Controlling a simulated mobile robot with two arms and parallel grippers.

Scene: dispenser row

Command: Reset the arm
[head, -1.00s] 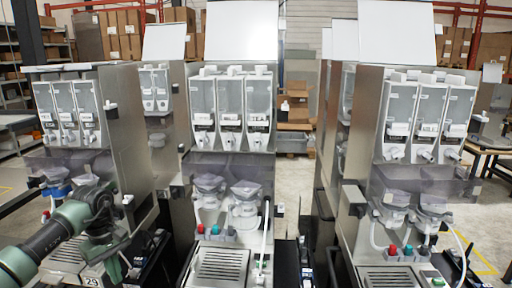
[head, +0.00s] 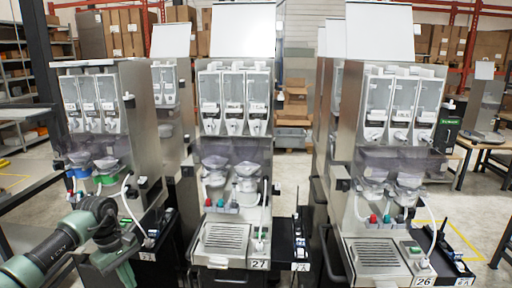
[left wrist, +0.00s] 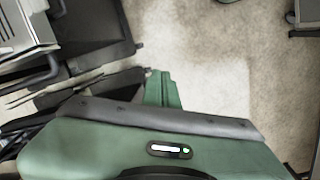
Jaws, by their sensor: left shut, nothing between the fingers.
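My left arm, dark green and black, comes in from the lower left of the head view. Its left gripper (head: 124,272) points down in front of the left dispenser (head: 112,135). In the left wrist view the green fingers (left wrist: 162,90) are together, with nothing between them, over bare pale floor. My right arm and gripper are in neither view.
The middle dispenser (head: 232,140) and right dispenser (head: 392,150) stand in the row on dark bases, with black side trays (head: 288,238) between. Aisles of concrete floor (head: 292,178) lie between them. A table (head: 485,145) stands at the right.

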